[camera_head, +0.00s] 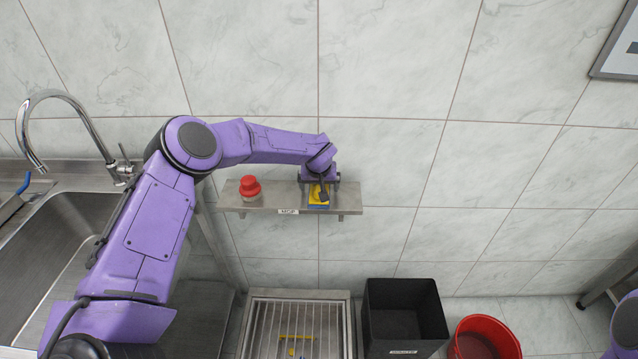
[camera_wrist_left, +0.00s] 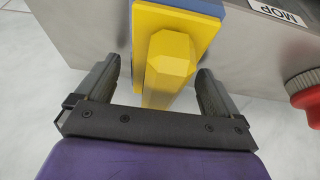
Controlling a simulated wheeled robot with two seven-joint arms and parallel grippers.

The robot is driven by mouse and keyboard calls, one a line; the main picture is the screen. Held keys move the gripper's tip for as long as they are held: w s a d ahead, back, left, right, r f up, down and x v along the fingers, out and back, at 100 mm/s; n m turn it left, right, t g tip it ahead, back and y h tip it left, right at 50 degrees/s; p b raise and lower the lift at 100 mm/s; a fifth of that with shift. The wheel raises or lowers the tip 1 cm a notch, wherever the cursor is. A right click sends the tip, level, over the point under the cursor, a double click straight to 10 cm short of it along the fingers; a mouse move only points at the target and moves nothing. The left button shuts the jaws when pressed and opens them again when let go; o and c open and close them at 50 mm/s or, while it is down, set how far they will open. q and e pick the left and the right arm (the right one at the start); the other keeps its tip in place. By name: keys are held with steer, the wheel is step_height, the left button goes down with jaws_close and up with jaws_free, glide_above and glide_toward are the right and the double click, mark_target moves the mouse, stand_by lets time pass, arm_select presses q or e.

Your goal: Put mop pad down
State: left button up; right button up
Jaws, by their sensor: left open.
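The mop pad (camera_head: 319,203) is yellow with a blue layer and rests at the right part of a small metal wall shelf (camera_head: 235,201). In the left wrist view the mop pad (camera_wrist_left: 203,25) shows its yellow block-shaped handle (camera_wrist_left: 170,65) pointing toward my palm. My left gripper (camera_head: 320,188) is at the shelf in front of the pad. Its jaws (camera_wrist_left: 158,78) are open, one finger on each side of the handle, with gaps visible. Part of the pad is hidden behind the gripper in the head view. My right gripper is not in view.
A red-topped knob-like object (camera_head: 250,188) stands on the shelf left of the pad. A MOP label (camera_head: 288,211) is on the shelf front. A sink with tap (camera_head: 60,97) is at left. Below are a floor grate (camera_head: 250,330), a black bin (camera_head: 372,330) and a red bucket (camera_head: 512,345).

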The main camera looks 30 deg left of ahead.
arm_select(q)
steer(key=b+v, duration=0.1)
steer(key=v, duration=1.1)
steer(key=shift+r+b, duration=0.2)
steer(key=shift+b, duration=0.15)
